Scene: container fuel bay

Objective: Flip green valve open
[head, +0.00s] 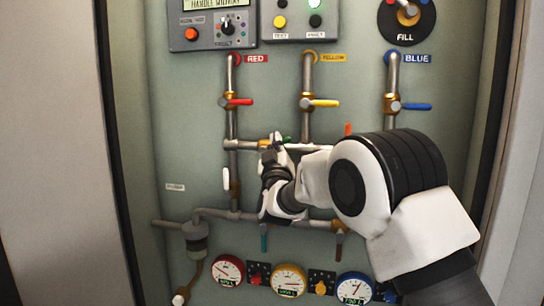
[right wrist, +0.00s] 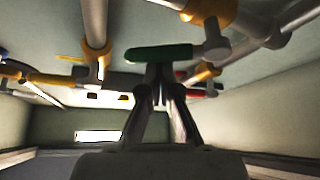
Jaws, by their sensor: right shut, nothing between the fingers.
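The green valve handle (head: 287,138) is mostly hidden in the head view behind my right gripper (head: 277,148). In the right wrist view the green handle (right wrist: 158,54) lies crosswise, with its right end at a grey valve stem (right wrist: 215,40) beside a brass fitting. The right gripper (right wrist: 160,76) is shut with nothing between its fingers. Its fingertips are right at the middle of the green handle; I cannot tell whether they touch it. My left gripper is not in view.
Red (head: 238,102), yellow (head: 322,103) and blue (head: 417,106) handles sit on pipes above. An orange handle (head: 348,129) is right of the gripper, a white one (head: 226,178) at left. Round gauges (head: 289,280) line the bottom. Cabinet side walls flank the panel.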

